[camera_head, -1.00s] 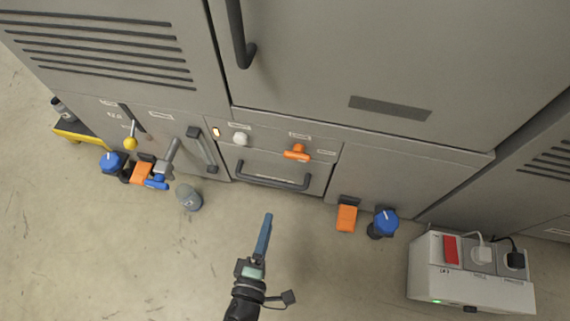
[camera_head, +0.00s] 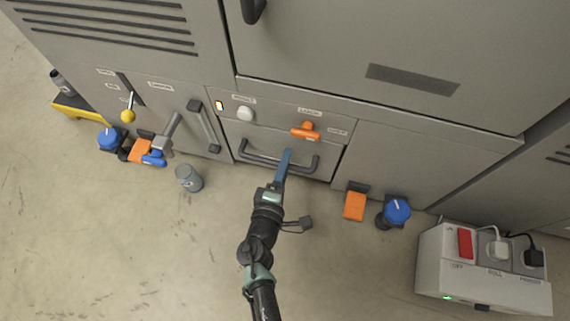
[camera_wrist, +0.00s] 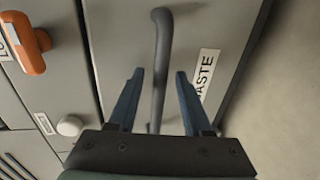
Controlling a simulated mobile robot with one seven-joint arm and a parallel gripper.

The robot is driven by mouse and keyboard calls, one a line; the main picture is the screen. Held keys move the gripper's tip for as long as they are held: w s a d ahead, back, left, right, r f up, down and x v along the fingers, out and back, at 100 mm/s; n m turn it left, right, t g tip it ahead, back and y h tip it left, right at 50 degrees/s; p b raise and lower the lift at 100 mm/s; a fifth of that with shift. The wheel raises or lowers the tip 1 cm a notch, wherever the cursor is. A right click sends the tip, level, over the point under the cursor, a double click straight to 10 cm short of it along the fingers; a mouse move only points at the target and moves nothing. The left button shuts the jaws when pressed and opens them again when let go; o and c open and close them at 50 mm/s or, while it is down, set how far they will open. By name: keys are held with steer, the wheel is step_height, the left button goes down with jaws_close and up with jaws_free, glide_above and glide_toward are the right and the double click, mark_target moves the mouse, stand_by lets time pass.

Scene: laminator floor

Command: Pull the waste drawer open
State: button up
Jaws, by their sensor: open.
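The waste drawer (camera_head: 300,143) is a grey front low in the machine, and it looks shut. Its dark bar handle (camera_head: 258,158) runs across the front. In the wrist view the drawer front (camera_wrist: 120,50) carries a white label (camera_wrist: 205,75) reading "ASTE", partly hidden by a finger. My gripper (camera_head: 284,158) is at the middle of the handle in the head view. In the wrist view my gripper (camera_wrist: 158,75) is open, with one blue finger on each side of the handle (camera_wrist: 161,60). I see gaps between the handle and both fingers.
An orange handle (camera_head: 306,131) and a white knob (camera_head: 245,114) sit above the drawer. An orange pedal (camera_head: 354,205) and blue-capped valve (camera_head: 397,211) are to the right. A grey cup (camera_head: 188,178) stands on the floor left. A power box (camera_head: 480,275) stands at right.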

steer(key=shift+c, duration=0.3)
jaws_close()
stand_by(1.2)
